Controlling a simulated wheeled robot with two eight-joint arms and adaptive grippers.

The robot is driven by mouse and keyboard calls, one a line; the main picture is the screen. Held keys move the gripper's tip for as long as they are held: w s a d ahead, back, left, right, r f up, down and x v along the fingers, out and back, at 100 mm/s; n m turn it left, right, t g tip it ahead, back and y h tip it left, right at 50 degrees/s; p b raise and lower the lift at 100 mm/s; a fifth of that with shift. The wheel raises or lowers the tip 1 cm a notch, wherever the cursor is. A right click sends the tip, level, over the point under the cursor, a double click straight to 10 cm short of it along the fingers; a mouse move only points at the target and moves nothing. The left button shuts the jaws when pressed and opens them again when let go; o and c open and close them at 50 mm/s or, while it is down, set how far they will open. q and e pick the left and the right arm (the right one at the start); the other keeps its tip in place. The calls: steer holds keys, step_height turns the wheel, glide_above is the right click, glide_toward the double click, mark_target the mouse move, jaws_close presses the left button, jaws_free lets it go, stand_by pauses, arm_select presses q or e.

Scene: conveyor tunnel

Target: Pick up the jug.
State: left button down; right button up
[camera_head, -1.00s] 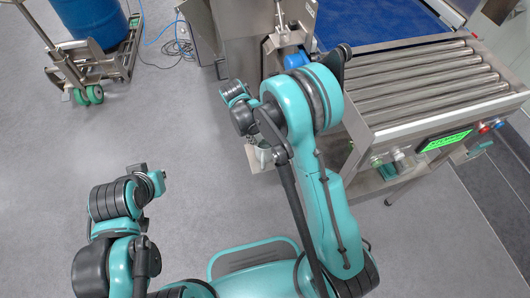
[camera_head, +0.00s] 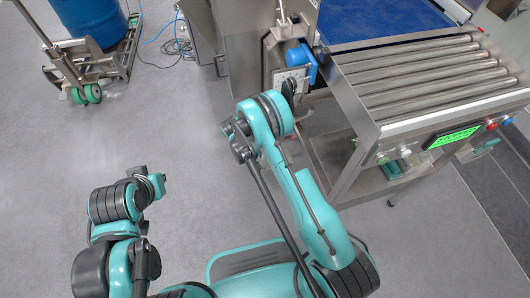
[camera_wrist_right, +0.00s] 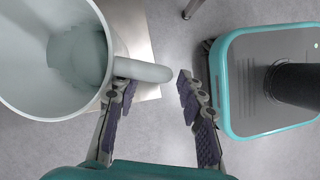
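The jug (camera_wrist_right: 115,45) is pale grey-white and fills the upper left of the right wrist view, its open mouth toward the camera. Its handle (camera_wrist_right: 145,70) points right, into the gap between the fingertips of my right gripper (camera_wrist_right: 158,86). That gripper is open; the left finger is close to the handle, and I cannot tell whether they touch. The right finger is clear of it. In the head view the jug is not visible, apparently hidden by my right arm. My left gripper (camera_head: 155,184) is over the floor at lower left, its fingers too small to read.
A steel plate (camera_wrist_right: 140,35) lies beneath the jug. The roller conveyor (camera_head: 430,85) with a green-lit panel (camera_head: 452,137) stands on the right. A steel machine (camera_head: 255,45) is at the back, and a blue drum (camera_head: 92,20) on a trolley at upper left. The left floor is clear.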

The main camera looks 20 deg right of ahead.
steer(key=shift+x, duration=0.9)
steer(key=shift+r, duration=0.1)
steer(key=shift+c, duration=0.2)
jaws_close()
steer(key=shift+p+v, duration=0.6)
steer(key=shift+v, duration=0.3)
steer(key=w+a+p, duration=0.2)
steer(key=w+a, duration=0.1)
steer(key=a, duration=0.5)
steer(key=w+a+p, duration=0.1)
steer(key=w+a, duration=0.2)
steer(key=a, duration=0.5)
steer(key=shift+a+p, duration=0.2)
steer(key=shift+p, duration=0.15)
